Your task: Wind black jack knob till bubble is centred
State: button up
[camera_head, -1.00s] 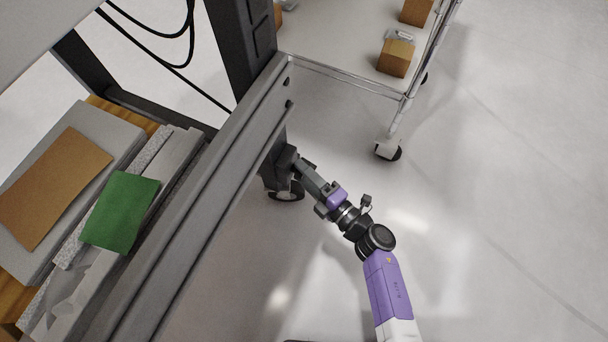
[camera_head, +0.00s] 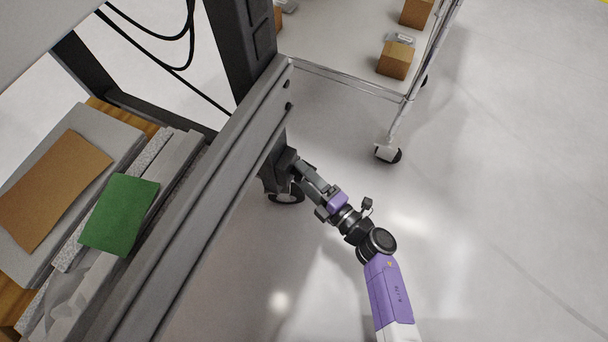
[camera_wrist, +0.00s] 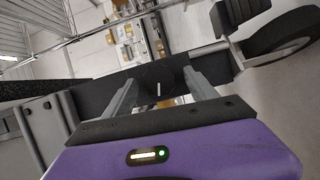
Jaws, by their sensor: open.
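The black jack knob (camera_wrist: 157,76) shows in the wrist view as a dark round shape with a short white mark, between my two grey fingers. My gripper (camera_wrist: 160,82) is open, with one finger on each side of the knob; I cannot tell whether they touch it. In the head view my gripper (camera_head: 304,170) reaches the dark corner foot (camera_head: 272,172) of the grey frame, beside a castor, and the knob is not clear there. I cannot make out a bubble level in either view.
The grey frame beam (camera_head: 205,210) runs close along the left of my arm. A castor wheel (camera_wrist: 280,38) is near my gripper at the upper right of the wrist view. A trolley (camera_head: 345,78) with boxes stands behind. The floor (camera_head: 500,200) at right is clear.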

jog(key=p+v, duration=0.3)
jog(key=v, duration=0.4)
jog(key=shift+s+d, duration=0.2)
dwell(0.4)
jog(key=d+r+m+t+h, duration=0.7)
jog(key=d+r+m, duration=0.3)
jog(key=r+m, duration=0.15)
jog(key=s+d+r+m+g+h, duration=0.1)
jog(key=s+d+r+m+h, duration=0.15)
jog(key=s+r+m, duration=0.4)
jog(key=s+d+r+m+g+h, duration=0.2)
jog(key=s+d+r+m, duration=0.15)
jog(key=s, duration=0.65)
jog(key=s+d+r+m+g+h, duration=0.1)
jog(key=s+d+r+m+h, duration=0.1)
jog(key=s+r+m, duration=0.5)
notch_tip(320, 180, up, 32)
jog(key=s+n+p, duration=0.1)
jog(key=s+p, duration=0.1)
jog(key=p, duration=3.4)
jog(key=shift+s+a+n, duration=0.2)
jog(key=shift+a+n, duration=0.05)
jog(key=shift+n, duration=0.1)
jog(key=shift+f, duration=0.1)
